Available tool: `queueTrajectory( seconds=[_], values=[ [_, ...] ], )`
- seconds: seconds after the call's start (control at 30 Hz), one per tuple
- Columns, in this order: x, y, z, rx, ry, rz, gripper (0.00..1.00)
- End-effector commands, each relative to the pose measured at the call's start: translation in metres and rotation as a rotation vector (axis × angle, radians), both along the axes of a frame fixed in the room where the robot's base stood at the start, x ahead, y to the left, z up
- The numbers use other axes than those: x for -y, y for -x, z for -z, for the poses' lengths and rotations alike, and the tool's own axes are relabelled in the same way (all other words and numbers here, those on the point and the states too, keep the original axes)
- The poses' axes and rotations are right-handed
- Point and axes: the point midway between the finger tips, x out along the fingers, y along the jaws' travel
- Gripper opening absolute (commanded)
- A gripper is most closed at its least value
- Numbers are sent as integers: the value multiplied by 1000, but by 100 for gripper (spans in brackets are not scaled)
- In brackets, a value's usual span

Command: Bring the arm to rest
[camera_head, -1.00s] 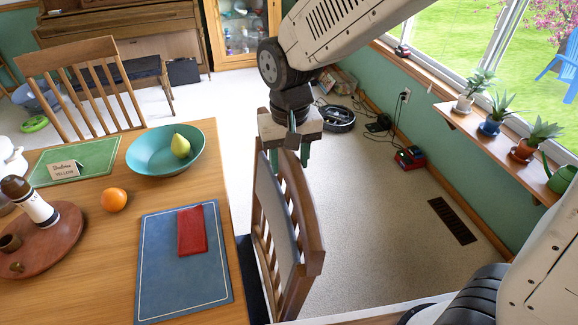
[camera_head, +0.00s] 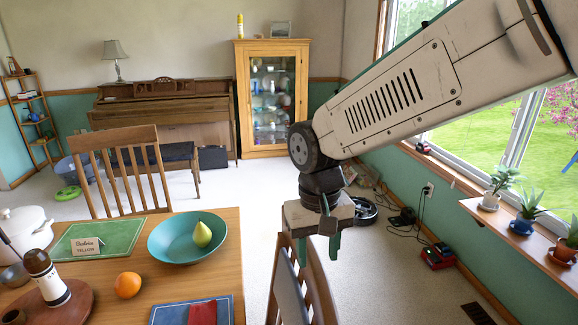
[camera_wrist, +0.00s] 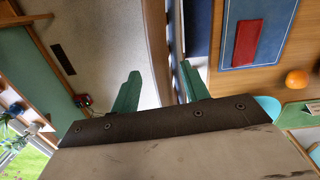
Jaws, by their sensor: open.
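My gripper (camera_head: 322,247) hangs pointing down from my raised arm, above a wooden chair at the right side of the dining table. Its two green fingers are apart, with nothing between them. In the wrist view, the open fingers of my gripper (camera_wrist: 157,88) show over the floor and the chair. The chair (camera_head: 318,283) stands below the fingers, its backrest partly cut off by the frame's lower edge. I cannot tell whether the fingers touch the chair; they look apart from it.
The table (camera_head: 225,222) holds a teal bowl (camera_head: 165,240) with a pear, an orange (camera_head: 127,285) and a blue mat (camera_wrist: 258,32) with a red cloth (camera_wrist: 248,42). A plant shelf (camera_head: 520,240) lines the window wall. A robot vacuum (camera_head: 365,211) sits on the floor behind my gripper.

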Motion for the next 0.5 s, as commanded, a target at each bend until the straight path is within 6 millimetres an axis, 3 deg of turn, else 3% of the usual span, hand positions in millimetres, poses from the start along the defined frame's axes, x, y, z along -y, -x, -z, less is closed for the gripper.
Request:
queueTrajectory(
  seconds=[0.23, 0.5],
  values=[
    [71, 57, -24, -36, 7, -39, 45],
    [143, 118, -46, 13, -14, 33, 45]
  ],
)
